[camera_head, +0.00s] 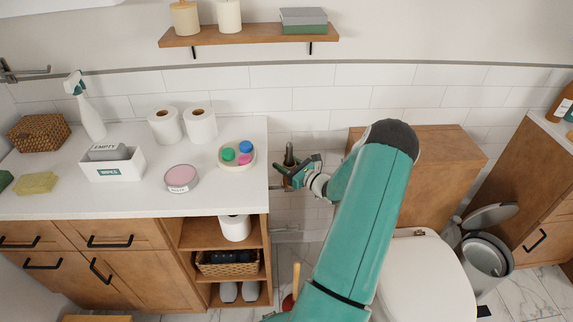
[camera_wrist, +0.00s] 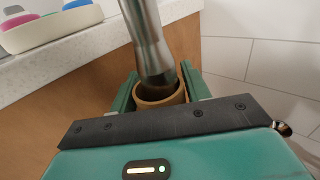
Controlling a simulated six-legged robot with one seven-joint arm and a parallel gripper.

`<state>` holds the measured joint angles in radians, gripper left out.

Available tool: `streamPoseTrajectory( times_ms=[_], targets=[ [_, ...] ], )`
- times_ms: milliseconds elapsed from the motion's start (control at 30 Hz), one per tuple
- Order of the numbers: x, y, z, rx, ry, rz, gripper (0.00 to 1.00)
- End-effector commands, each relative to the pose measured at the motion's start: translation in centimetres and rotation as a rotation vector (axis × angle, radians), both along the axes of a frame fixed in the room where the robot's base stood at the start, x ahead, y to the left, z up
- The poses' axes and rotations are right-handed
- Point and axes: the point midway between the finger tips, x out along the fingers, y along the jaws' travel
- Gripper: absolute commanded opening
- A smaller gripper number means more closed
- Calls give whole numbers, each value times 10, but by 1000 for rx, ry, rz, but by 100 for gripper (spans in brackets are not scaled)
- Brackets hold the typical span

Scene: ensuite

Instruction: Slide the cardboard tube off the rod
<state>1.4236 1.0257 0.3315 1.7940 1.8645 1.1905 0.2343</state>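The brown cardboard tube (camera_wrist: 160,97) is between the two green fingers of my gripper (camera_wrist: 160,90) in the wrist view. Both fingers appear to press on its sides. The shiny metal rod (camera_wrist: 150,35) comes down from the top and ends in the tube's open mouth, so the tube is still around it. How far the rod reaches inside is hidden. In the head view, my gripper (camera_head: 298,172) is beside the wall, right of the counter. The upright rod (camera_head: 289,153) shows there above the fingers; the tube is mostly hidden.
The white counter (camera_head: 140,200) is close on the left, with a round tray (camera_head: 250,163) of coloured caps near its edge. The tiled wall (camera_head: 310,120) is right behind. The toilet (camera_head: 420,270) and its wooden cistern box (camera_head: 450,150) stand to the right.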

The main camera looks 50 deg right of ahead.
Motion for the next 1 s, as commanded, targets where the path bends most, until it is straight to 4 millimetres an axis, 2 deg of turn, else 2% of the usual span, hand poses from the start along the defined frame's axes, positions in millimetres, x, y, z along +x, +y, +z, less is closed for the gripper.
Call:
streamPoseTrajectory(
  times_ms=[33,100,133,367,1000],
  targets=[
    [0,0,0,0,0,0,37],
    [0,0,0,0,0,0,23],
    [0,0,0,0,0,0,20],
    [0,0,7,-2,0,0,19],
    [0,0,53,-1,-1,1,19]
  ],
)
